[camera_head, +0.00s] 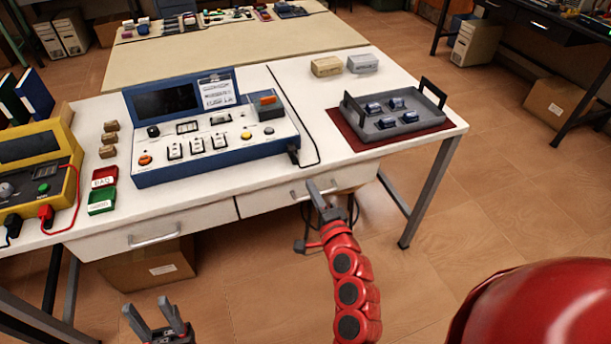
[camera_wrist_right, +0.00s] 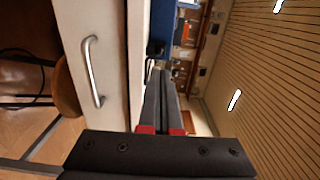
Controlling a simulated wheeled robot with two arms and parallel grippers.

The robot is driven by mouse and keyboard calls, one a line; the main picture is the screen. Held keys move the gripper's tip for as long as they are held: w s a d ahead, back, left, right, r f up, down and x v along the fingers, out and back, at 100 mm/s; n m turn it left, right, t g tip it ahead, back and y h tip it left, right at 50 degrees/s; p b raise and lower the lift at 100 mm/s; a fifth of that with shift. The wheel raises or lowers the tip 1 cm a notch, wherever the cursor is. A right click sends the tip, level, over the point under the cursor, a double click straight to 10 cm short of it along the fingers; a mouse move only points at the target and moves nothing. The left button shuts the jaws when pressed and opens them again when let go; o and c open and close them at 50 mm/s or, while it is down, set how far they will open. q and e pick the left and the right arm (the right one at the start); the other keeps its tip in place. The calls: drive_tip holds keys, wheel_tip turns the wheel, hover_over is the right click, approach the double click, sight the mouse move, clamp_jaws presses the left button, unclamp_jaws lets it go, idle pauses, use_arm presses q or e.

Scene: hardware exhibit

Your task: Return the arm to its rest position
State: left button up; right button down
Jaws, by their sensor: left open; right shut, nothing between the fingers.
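My right arm is red and reaches up from the bottom of the head view. Its gripper (camera_head: 322,200) is in front of the table's front edge, near a drawer. In the right wrist view the right gripper's two fingers (camera_wrist_right: 163,92) lie together, shut with nothing between them. A drawer front with a metal handle (camera_wrist_right: 92,70) is beside them. My left gripper (camera_head: 154,314) is low at the bottom left of the head view, its two fingers apart and empty, in front of the table.
The white table (camera_head: 345,190) holds a blue test console (camera_head: 215,160), a grey tray (camera_head: 375,130) with several small blue parts on a red mat, a yellow meter (camera_head: 65,150), and red and green bins. A cardboard box (camera_head: 150,265) is under it.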

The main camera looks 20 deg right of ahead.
drive_tip(key=s, duration=0.2)
drive_tip(key=shift+s+r, duration=0.1)
drive_tip(key=shift+s, duration=0.25)
